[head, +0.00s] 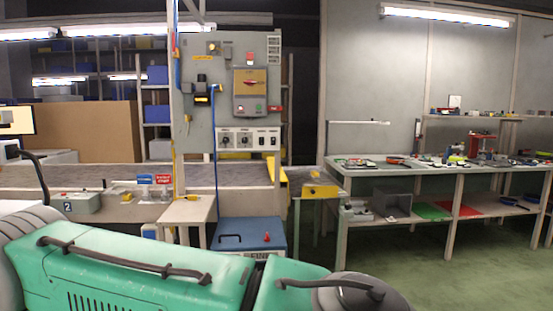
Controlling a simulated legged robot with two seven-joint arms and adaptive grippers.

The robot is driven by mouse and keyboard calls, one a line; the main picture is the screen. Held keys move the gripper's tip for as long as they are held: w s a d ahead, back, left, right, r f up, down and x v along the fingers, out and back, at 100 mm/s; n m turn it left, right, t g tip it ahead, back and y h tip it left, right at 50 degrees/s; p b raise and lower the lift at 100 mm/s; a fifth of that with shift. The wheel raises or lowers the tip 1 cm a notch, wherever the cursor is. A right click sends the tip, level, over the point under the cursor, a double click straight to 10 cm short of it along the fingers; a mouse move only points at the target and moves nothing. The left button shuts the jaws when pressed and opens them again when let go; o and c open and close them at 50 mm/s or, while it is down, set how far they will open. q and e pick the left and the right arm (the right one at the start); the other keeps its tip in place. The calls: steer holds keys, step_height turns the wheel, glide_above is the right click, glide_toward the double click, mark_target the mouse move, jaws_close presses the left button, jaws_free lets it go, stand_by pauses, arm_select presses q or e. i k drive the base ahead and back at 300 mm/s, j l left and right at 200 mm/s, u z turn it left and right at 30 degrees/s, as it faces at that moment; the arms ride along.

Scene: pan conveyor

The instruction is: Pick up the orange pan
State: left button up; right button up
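No orange pan can be made out for certain in the head view. A small orange-red round item (395,161) lies on the workbench (370,177) at the right.
A grey conveyor belt (100,177) runs across the left behind a grey control panel (232,105). A blue box (248,236) and a small wooden table (188,212) stand before it. Green floor (440,275) is open at the front right.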

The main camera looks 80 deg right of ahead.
mark_target(389, 160)
steer(key=z, duration=3.45)
